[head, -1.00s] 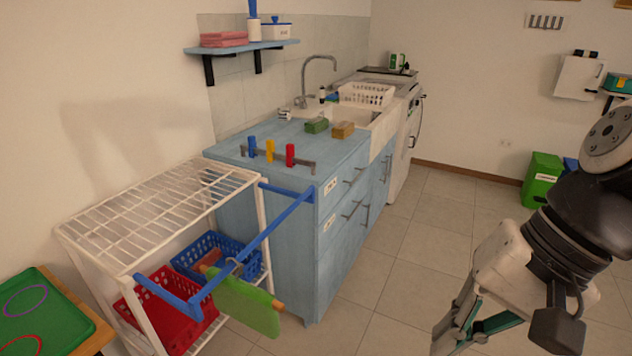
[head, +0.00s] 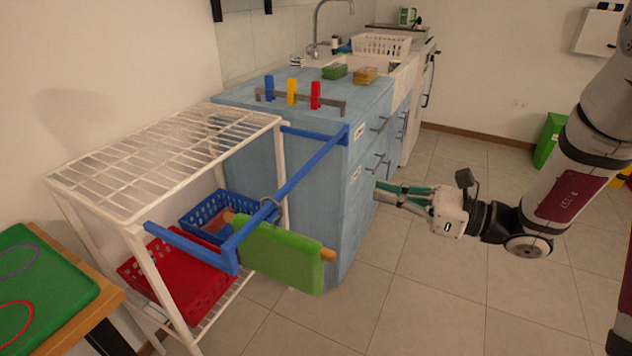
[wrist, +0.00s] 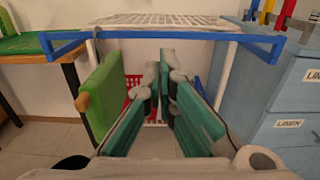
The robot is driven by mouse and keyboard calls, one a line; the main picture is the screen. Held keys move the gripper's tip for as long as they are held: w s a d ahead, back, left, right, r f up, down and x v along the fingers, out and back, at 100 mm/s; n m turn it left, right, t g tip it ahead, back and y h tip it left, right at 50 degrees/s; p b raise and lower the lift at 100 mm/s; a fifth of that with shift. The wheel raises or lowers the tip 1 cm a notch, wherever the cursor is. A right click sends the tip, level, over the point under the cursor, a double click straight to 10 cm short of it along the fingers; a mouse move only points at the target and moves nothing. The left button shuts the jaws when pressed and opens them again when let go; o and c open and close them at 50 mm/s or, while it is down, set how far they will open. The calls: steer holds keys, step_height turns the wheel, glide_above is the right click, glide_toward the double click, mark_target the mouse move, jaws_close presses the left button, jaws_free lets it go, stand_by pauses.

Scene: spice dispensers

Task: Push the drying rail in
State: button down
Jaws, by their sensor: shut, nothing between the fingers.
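The blue drying rail (head: 300,176) stands out from the white wire rack (head: 60,178), with its two side arms showing. In the wrist view the rail (wrist: 150,34) crosses the upper part of the picture, ahead of my fingers. A green cloth (head: 285,258) on a wooden rod hangs from a hook on the rail; it also shows in the wrist view (wrist: 100,97). My gripper (head: 378,191) is shut and empty. It points left toward the rail, apart from it, to the right of the rail over the floor.
A blue cabinet (head: 335,225) stands close behind the rail's far end. Red (head: 180,278) and blue (head: 205,215) baskets sit on the rack's lower shelf. A table with a green tray (head: 45,285) is at the left. The tiled floor (head: 410,270) below my gripper is clear.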

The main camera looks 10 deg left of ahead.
mark_target(306, 172)
steer(key=b+x, duration=0.2)
steer(key=x, duration=1.1)
steer(key=shift+w+a+f, duration=0.1)
steer(key=shift+w, duration=0.15)
steer(key=shift+w+a, duration=0.15)
steer(key=shift+a, duration=0.15)
